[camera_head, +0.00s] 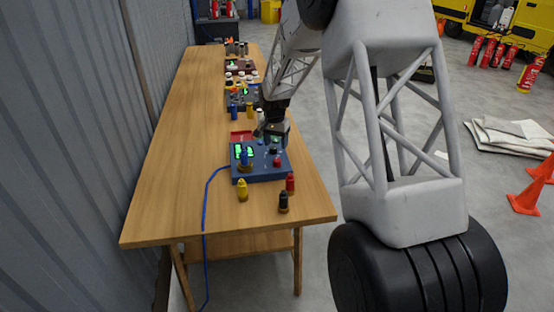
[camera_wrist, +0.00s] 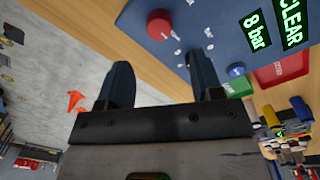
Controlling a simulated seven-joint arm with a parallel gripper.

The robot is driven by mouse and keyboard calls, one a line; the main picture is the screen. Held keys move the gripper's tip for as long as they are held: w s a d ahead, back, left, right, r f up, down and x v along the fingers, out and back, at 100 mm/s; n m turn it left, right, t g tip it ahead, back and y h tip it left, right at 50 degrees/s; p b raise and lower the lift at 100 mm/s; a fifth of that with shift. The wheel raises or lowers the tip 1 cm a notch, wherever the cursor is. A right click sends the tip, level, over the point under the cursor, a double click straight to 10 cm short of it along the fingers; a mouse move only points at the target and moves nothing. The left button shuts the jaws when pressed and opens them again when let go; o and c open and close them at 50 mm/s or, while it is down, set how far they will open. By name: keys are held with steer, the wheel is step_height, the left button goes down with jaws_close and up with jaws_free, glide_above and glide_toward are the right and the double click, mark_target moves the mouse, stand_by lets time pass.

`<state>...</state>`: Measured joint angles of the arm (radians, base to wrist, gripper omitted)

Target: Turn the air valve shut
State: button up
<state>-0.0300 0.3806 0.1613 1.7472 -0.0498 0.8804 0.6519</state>
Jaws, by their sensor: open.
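A dark blue box (camera_head: 262,174) with lit green displays sits near the front end of the wooden table. In the wrist view its blue top (camera_wrist: 200,25) carries a round red knob (camera_wrist: 160,24), small pale pieces, a blue knob (camera_wrist: 235,70) and displays reading "8 bar" (camera_wrist: 256,32) and "CLEAR" (camera_wrist: 290,22). I cannot tell which fitting is the air valve. My gripper (camera_head: 273,133) is over the far right part of the box. In the wrist view its two dark fingers (camera_wrist: 163,75) are spread with nothing between them; the red knob is beyond the gap, apparently untouched.
Yellow (camera_head: 242,190), red (camera_head: 290,184) and black (camera_head: 283,203) capped pieces stand in front of the box. A blue hose (camera_head: 206,215) runs off the table. More devices line the table behind. A corrugated wall (camera_head: 70,130) borders the left.

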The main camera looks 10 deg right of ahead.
mark_target(277, 160)
steer(key=shift+f, duration=0.1)
steer(key=shift+s+d+f, duration=0.1)
steer(key=shift+f, duration=1.8)
steer(key=shift+s+d+f, duration=0.1)
steer(key=shift+f, duration=1.8)
steer(key=c, duration=0.9)
